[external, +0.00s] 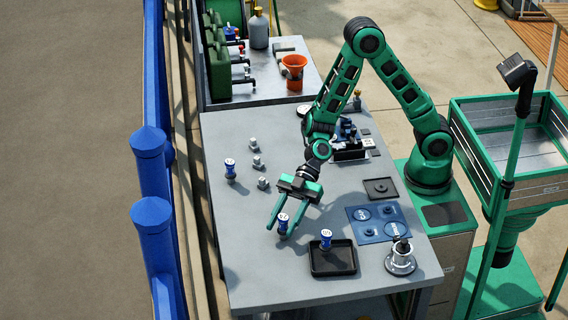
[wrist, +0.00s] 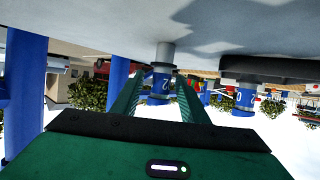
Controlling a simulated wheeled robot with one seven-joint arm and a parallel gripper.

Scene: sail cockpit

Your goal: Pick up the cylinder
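A blue-and-white cylinder (external: 283,222) stands upright on the grey table, between the fingers of my gripper (external: 280,226). In the wrist view, which is upside down, this cylinder (wrist: 160,84) bears a white "2" and sits between the fingertips of my gripper (wrist: 158,88). Gaps show on both sides of it, so the gripper is open around it. A second blue cylinder (external: 326,238) stands in a black tray (external: 345,268); a like one (wrist: 240,97) shows at right in the wrist view. A third blue cylinder (external: 230,170) stands farther left.
Several small metal pieces (external: 257,162) stand behind my gripper. A blue plate (external: 372,232) and a round metal fixture (external: 400,260) lie to the right. The grey table (external: 240,240) is clear to the front left. Blue railing posts (external: 152,230) stand beyond its left edge.

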